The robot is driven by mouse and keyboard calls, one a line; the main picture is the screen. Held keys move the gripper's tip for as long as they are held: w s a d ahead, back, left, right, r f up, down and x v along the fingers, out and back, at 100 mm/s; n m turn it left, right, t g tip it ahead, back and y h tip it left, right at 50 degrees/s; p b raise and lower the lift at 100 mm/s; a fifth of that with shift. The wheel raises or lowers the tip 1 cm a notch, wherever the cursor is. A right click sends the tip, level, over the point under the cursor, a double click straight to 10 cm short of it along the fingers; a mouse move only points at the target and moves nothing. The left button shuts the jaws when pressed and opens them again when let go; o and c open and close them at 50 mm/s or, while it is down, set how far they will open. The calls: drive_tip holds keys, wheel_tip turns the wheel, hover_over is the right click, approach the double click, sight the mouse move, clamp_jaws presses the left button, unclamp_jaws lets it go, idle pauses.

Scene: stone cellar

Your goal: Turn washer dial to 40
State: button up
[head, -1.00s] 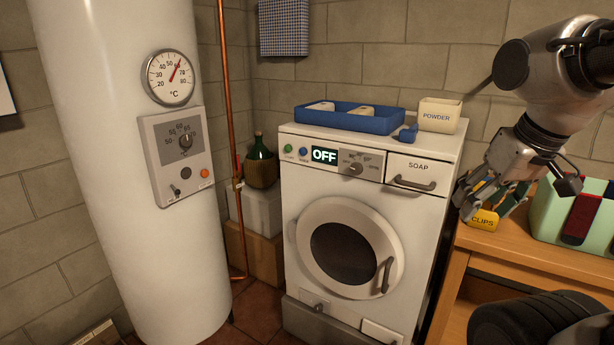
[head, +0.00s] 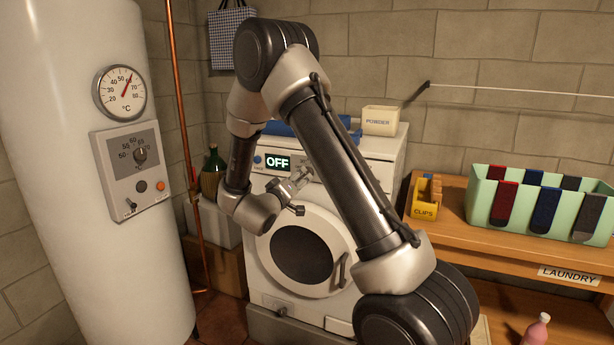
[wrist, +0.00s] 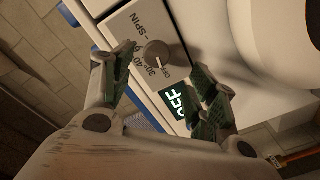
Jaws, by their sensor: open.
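The washer (head: 385,150) stands ahead, its display (head: 278,162) reading OFF. In the head view my arm crosses in front and hides the dial. In the wrist view the round dial (wrist: 157,55) sits on the grey panel with 30, 40 and SPIN printed around it, and OFF at its near side. The display also shows there (wrist: 175,104). My gripper (wrist: 166,64) is open, with one finger on each side of the dial in the picture. I see no clear contact with the dial. In the head view my gripper (head: 299,182) is small and partly hidden near the panel.
The round washer door (head: 300,255) is below the panel. A powder box (head: 380,120) and a mostly hidden blue tray (head: 335,122) are on top. A white boiler (head: 90,240) stands left. A wooden bench (head: 450,230) with a clips box (head: 424,210) and a green bin (head: 480,197) is right.

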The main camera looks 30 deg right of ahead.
drive_tip(key=x, duration=0.7)
drive_tip(key=shift+d, duration=0.5)
drive_tip(key=c, duration=1)
